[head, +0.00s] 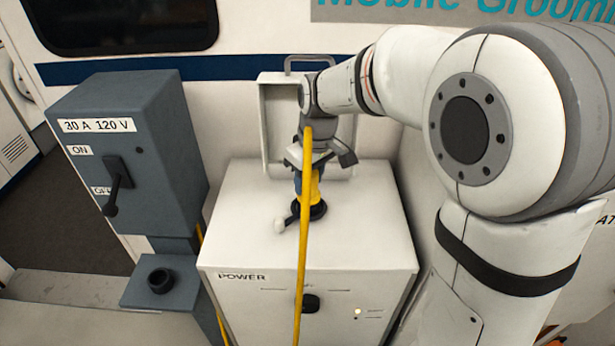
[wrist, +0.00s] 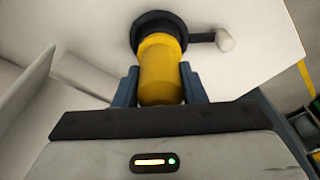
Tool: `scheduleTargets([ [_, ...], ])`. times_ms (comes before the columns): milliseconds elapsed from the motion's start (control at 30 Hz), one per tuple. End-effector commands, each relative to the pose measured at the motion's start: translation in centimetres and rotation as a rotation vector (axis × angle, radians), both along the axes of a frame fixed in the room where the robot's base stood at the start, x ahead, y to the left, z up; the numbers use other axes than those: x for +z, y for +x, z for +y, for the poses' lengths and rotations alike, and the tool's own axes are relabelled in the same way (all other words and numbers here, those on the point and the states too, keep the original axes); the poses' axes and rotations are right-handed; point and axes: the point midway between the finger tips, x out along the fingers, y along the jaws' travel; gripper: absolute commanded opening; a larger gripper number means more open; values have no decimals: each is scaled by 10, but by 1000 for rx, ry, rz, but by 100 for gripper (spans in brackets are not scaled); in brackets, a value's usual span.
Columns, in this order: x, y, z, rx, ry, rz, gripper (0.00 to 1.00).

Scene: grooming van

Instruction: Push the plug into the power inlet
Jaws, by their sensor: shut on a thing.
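The plug is yellow; it shows in the head view (head: 314,186) and in the wrist view (wrist: 160,78). My gripper (wrist: 163,88) is shut on the plug's sides, above the white cabinet in the head view (head: 306,172). The power inlet is a black round socket on the cabinet top, seen in the head view (head: 319,211) and in the wrist view (wrist: 152,22). The plug's dark front end meets the inlet's ring. How deep it sits inside is hidden. A dark lever with a white knob (head: 280,225) sticks out beside the inlet. A yellow cable (head: 303,240) hangs in front.
The white cabinet (head: 250,240) is marked POWER and has a black knob and a small light. An open box-like cover (head: 277,125) stands behind the inlet. Left is a grey pedestal (head: 125,165) marked 30 A 120 V; its switch handle (head: 118,185) points down, towards OFF.

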Motion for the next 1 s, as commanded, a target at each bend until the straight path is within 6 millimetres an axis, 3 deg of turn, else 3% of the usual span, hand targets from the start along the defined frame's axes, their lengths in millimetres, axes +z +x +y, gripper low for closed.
scheduleTargets([
  [1000, -8, 0, 0, 1, 1, -1, 3],
])
